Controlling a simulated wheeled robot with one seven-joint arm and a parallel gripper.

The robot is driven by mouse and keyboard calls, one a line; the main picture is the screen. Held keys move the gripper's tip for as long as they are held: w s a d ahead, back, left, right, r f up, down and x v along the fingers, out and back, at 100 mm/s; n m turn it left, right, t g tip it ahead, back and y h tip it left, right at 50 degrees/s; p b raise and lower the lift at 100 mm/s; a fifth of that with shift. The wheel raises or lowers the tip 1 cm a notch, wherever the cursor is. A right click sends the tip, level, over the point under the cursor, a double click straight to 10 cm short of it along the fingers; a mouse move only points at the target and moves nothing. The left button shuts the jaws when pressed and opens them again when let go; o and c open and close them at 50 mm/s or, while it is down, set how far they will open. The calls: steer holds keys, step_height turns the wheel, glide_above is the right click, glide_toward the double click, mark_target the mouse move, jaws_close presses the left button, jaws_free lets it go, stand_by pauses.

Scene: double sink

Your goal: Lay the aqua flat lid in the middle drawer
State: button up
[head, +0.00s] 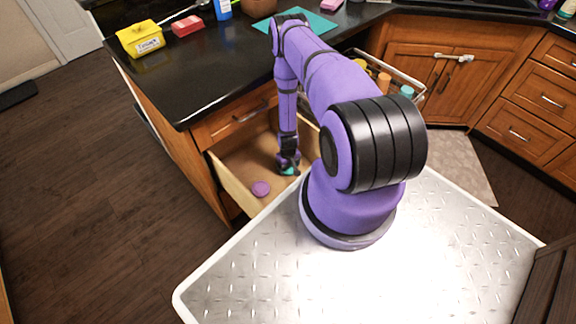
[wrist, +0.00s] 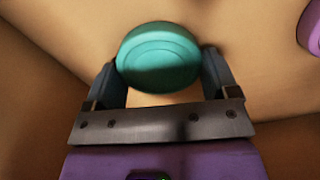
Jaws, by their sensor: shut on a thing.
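The aqua flat lid (wrist: 157,57) is round and sits between the two fingers of my gripper (wrist: 160,75) in the wrist view. My gripper is shut on it. In the head view my gripper (head: 288,165) reaches down inside the open drawer (head: 232,186), and a bit of the aqua lid (head: 289,171) shows at the fingertips. The lid is at or just above the drawer floor; I cannot tell whether it touches. The drawer is pulled out below a closed drawer front (head: 235,119).
A purple round lid (head: 260,188) lies in the drawer to the left of my gripper. The dark counter (head: 190,85) above holds a yellow box (head: 140,38), a red item (head: 187,26) and a teal mat (head: 309,22). A rack (head: 412,84) with coloured items stands to the right.

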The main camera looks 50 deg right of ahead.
steer(key=o, duration=0.8)
step_height(320, 180, up, 12)
steer(key=shift+r, duration=0.15)
